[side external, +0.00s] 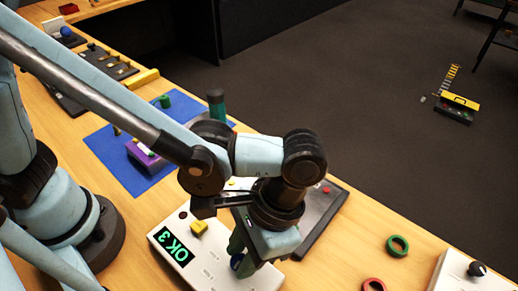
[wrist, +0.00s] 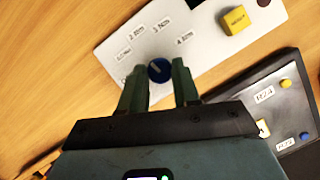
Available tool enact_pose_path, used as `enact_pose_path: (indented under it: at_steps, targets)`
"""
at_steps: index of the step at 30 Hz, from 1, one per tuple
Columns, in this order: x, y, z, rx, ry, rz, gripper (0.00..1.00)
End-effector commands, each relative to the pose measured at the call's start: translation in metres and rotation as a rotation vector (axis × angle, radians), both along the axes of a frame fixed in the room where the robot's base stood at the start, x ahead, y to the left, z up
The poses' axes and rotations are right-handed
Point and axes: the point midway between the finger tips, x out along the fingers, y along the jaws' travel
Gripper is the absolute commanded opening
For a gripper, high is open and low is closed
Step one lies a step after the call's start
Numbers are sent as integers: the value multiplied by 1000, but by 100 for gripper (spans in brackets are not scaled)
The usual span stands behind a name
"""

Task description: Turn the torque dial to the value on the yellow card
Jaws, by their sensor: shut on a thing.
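The blue torque dial (wrist: 159,70) with a white pointer line sits on a white panel (wrist: 110,52). In the wrist view the pointer slants to the upper left. Small printed values in Nm curve around the dial, too small to read surely. My gripper (wrist: 158,78) has its two green fingers on either side of the dial, shut on it. In the side view my gripper (side external: 238,258) reaches down onto the panel and mostly hides the dial.
The panel's display (side external: 173,246) reads "OK 3" in green. A dark panel (side external: 326,210) with coloured buttons lies beside it. A green ring (side external: 397,246) and a red ring (side external: 373,285) lie to the right. A blue mat (side external: 112,160) with a purple object lies behind.

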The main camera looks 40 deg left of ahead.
Motion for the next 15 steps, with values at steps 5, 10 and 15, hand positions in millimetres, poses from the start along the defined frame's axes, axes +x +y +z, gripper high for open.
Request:
enact_pose_path:
  at_steps: [5, 10, 15]
  targets:
    - [-1, -2, 0, 1, -1, -169, 1]
    - [-2, -3, 0, 1, 0, -332, 1]
    - [-3, -4, 0, 1, -1, -488, 1]
